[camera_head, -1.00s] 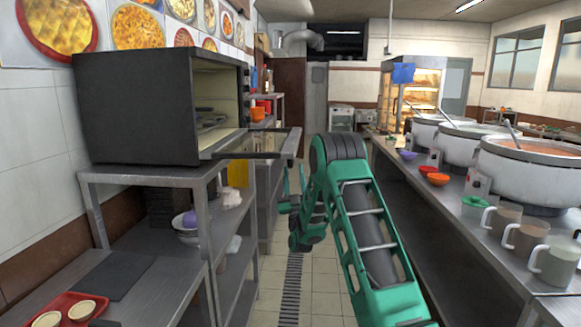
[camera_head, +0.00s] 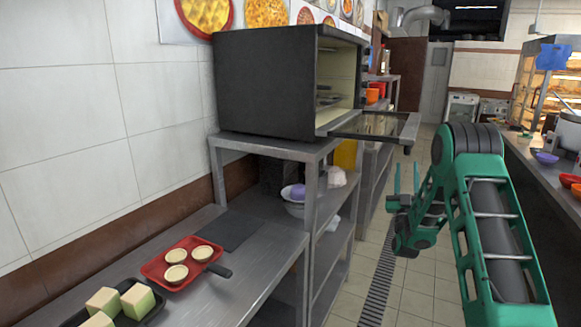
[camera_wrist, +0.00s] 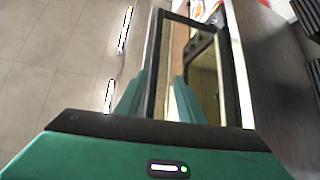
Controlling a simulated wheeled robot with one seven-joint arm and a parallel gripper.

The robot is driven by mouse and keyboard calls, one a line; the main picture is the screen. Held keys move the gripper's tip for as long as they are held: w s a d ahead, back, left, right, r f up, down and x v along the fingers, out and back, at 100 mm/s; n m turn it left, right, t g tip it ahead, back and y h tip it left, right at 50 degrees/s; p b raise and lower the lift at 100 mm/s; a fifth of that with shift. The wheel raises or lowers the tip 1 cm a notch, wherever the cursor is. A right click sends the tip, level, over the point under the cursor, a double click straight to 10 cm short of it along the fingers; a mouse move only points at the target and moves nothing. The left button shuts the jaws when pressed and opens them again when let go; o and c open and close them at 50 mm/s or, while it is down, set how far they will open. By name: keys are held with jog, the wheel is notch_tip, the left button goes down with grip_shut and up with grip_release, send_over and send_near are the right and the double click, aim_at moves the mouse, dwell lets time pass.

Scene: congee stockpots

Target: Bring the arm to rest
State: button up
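My gripper (camera_head: 406,178) is in the aisle to the right of the oven, below its open door in the head view. Its two green fingers point up and stand apart, with nothing seen between them. My green and grey arm (camera_head: 490,220) is folded at the right of the picture. In the wrist view, the fingers (camera_wrist: 157,90) are also spread and empty, with the framed glass oven door (camera_wrist: 200,70) beyond them.
The black oven (camera_head: 270,85) stands on a steel rack with its door (camera_head: 375,128) lowered into the aisle. A red tray (camera_head: 150,270) with three tarts lies on the left counter. A steel counter (camera_head: 530,165) runs along the right. The tiled floor (camera_head: 400,290) between is clear.

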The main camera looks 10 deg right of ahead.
jog(key=s+a+f+m+g+y, duration=0.1)
jog(key=s+g, duration=0.7)
jog(key=s, duration=1)
jog(key=s+a+f+m+g+y, duration=0.2)
jog(key=s+a+f+g+y, duration=0.2)
jog(key=s, duration=1.4)
jog(key=s+a+f+m+g+y, duration=0.2)
jog(key=s+a+g+y, duration=0.3)
jog(key=s+g, duration=0.7)
jog(key=s+a, duration=0.1)
jog(key=s, duration=0.5)
jog(key=shift+f+g+y, duration=0.25)
jog(key=shift+g+y, duration=0.05)
jog(key=shift+s, duration=0.1)
jog(key=shift+w+f, duration=0.25)
jog(key=shift+w, duration=0.4)
